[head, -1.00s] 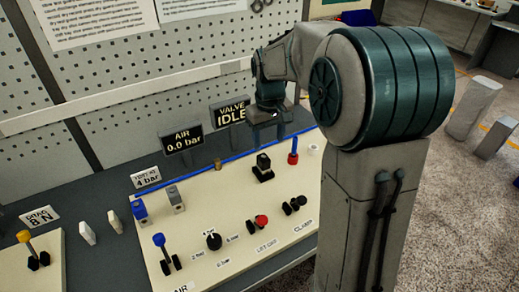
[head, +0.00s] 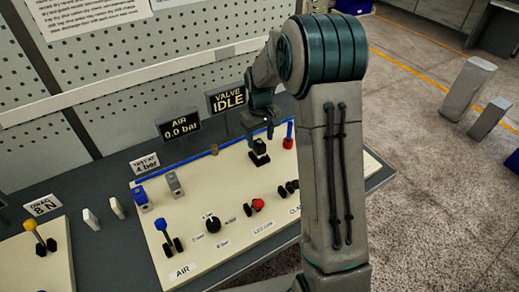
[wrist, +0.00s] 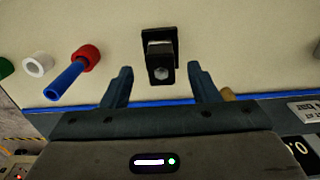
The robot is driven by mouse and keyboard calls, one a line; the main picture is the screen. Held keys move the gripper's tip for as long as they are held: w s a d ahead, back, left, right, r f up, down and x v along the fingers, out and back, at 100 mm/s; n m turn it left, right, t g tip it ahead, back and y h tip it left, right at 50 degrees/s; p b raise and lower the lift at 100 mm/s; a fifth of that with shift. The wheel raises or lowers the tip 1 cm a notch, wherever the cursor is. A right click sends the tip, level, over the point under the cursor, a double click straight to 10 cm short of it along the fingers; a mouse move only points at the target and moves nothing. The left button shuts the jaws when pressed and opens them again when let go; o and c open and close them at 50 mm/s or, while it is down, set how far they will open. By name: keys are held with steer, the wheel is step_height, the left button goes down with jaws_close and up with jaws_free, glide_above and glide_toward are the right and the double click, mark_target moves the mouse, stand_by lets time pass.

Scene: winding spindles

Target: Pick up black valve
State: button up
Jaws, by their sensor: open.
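The black valve (head: 259,153) stands on the cream panel, at the back right in the head view. In the wrist view the black valve (wrist: 160,62) is a dark block with a grey band and a round grey spot. My gripper (wrist: 160,80) is open, with one finger on each side of the valve's near end and gaps between. In the head view my gripper (head: 257,130) is just above and behind the valve; its fingers are partly hidden there.
A blue lever with a red base (wrist: 75,75) and a white ring (wrist: 38,64) lie left of the valve in the wrist view. A small brass post (head: 214,149) and blue tube (head: 190,160) are behind. Signs (head: 226,99) stand at the panel's back.

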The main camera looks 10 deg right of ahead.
mark_target(259, 141)
steer(key=shift+w+a+f+p, duration=0.15)
steer(key=shift+f+p, duration=0.65)
steer(key=shift+f, duration=1.65)
steer(key=c, duration=1.1)
